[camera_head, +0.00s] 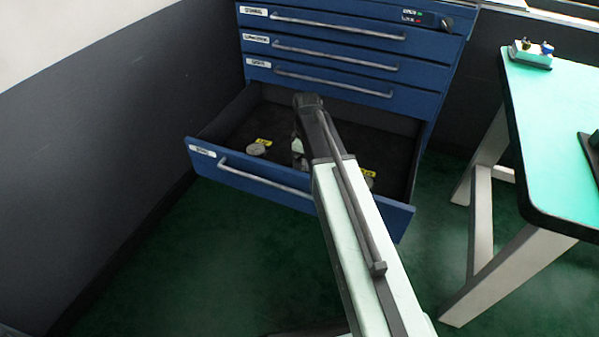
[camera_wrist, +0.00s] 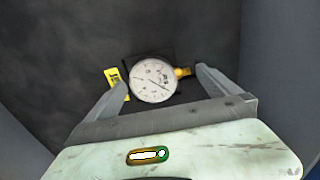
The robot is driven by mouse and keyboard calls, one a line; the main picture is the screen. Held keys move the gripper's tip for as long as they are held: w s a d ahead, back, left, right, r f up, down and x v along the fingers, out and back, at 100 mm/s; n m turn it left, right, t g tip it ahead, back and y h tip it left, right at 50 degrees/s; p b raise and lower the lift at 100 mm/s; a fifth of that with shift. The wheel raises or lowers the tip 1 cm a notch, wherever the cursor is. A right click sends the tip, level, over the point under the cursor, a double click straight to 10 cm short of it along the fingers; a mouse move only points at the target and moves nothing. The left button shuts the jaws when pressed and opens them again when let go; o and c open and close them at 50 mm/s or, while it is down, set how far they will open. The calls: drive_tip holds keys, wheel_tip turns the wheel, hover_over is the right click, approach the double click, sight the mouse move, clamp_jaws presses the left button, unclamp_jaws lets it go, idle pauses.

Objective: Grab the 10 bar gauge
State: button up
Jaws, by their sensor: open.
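A round gauge (camera_wrist: 152,82) with a white dial and a brass fitting lies on the dark drawer floor in the wrist view. A yellow tag (camera_wrist: 114,77) lies at its left; I cannot read its text clearly. My gripper (camera_wrist: 162,79) is open, with one finger on each side of the gauge and not closed on it. In the head view my arm reaches into the open bottom drawer (camera_head: 250,178). One gauge (camera_head: 257,149) with a yellow tag shows left of my arm. Another gauge (camera_head: 369,180) is partly hidden behind my arm at right.
The blue cabinet (camera_head: 345,30) has several closed drawers above the open one. The drawer's front panel and side walls surround my gripper. A green-topped table (camera_head: 550,130) stands at right. Green floor (camera_head: 190,270) is clear at front left.

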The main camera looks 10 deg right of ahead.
drive_tip(key=c, duration=1.5)
drive_tip(key=shift+r, duration=0.15)
